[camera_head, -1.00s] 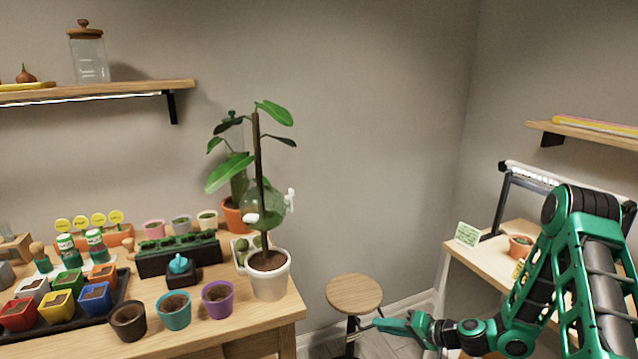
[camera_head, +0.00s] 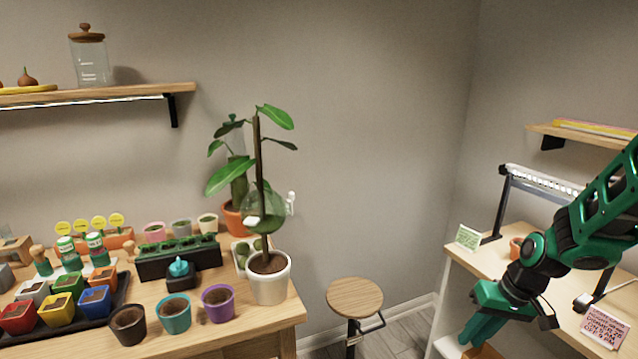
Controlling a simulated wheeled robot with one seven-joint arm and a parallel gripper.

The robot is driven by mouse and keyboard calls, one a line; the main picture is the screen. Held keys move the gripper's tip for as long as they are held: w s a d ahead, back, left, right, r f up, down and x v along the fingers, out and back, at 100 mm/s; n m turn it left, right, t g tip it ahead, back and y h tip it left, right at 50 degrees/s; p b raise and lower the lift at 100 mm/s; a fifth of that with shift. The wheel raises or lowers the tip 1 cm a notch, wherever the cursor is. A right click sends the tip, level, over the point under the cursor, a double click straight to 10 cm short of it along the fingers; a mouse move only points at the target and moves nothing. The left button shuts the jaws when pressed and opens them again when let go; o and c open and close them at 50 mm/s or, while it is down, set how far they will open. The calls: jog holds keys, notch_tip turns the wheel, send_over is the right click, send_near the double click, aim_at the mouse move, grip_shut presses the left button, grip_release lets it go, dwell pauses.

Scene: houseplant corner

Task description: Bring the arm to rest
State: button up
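My green and black arm comes in from the right edge. My gripper (camera_head: 478,343) hangs low at the bottom right, pointing down and left, in front of the white side of the right-hand table (camera_head: 500,253). No held thing shows at it. Its fingertips are small and partly lost against the wood below, so I cannot tell whether it is open or shut.
A round wooden stool (camera_head: 354,297) stands left of my gripper. The left-hand wooden table (camera_head: 259,325) holds several pots and a tall plant in a white pot (camera_head: 270,284). A black lamp frame (camera_head: 500,208) and a pink card (camera_head: 604,327) are on the right-hand table.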

jog(key=s+d+r+m+h, duration=0.1)
jog(key=s+d+r+m, duration=0.1)
jog(key=s+r, duration=0.2)
jog(key=s+d+r+m+g, duration=0.1)
jog(key=s+r, duration=0.3)
jog(key=s, duration=0.7)
jog(key=s+d+r+m+g+h, duration=0.1)
jog(key=s+d+r+m, duration=0.1)
jog(key=s, duration=0.6)
notch_tip(320, 180, up, 2)
jog(key=shift+s+d+r+m+h, duration=0.2)
jog(key=shift+d+r+m+h, duration=0.1)
jog(key=shift+d, duration=0.3)
jog(key=shift+w+f, duration=0.3)
jog(key=shift+w, duration=0.35)
jog(key=shift+o, duration=0.6)
